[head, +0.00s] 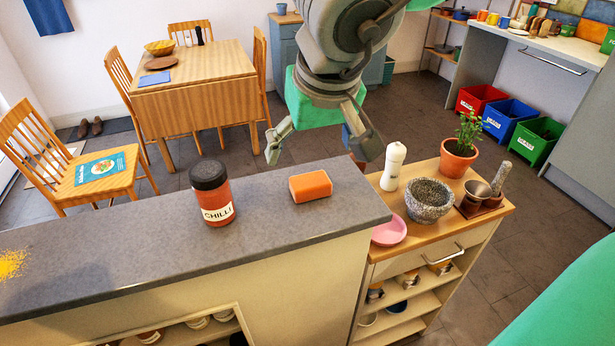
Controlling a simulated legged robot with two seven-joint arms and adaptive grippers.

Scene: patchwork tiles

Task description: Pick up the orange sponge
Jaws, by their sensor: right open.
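The orange sponge (310,186) is a small block lying flat on the grey counter (130,236), near its right end. My right gripper (318,154) hangs from above over the counter's far edge, its two fingers spread apart with nothing between them. In the picture it shows just above the sponge, and the sponge is fully visible and apart from the fingers. I cannot tell the exact height of the fingers over the counter. My left gripper is not in view.
A red chilli jar (213,198) with a black lid stands left of the sponge. Yellow powder (11,263) lies at the counter's left. A lower cart (405,239) at right holds a white pepper mill (392,166), a pink dish (390,230), a granite mortar (428,200) and a potted plant (459,155).

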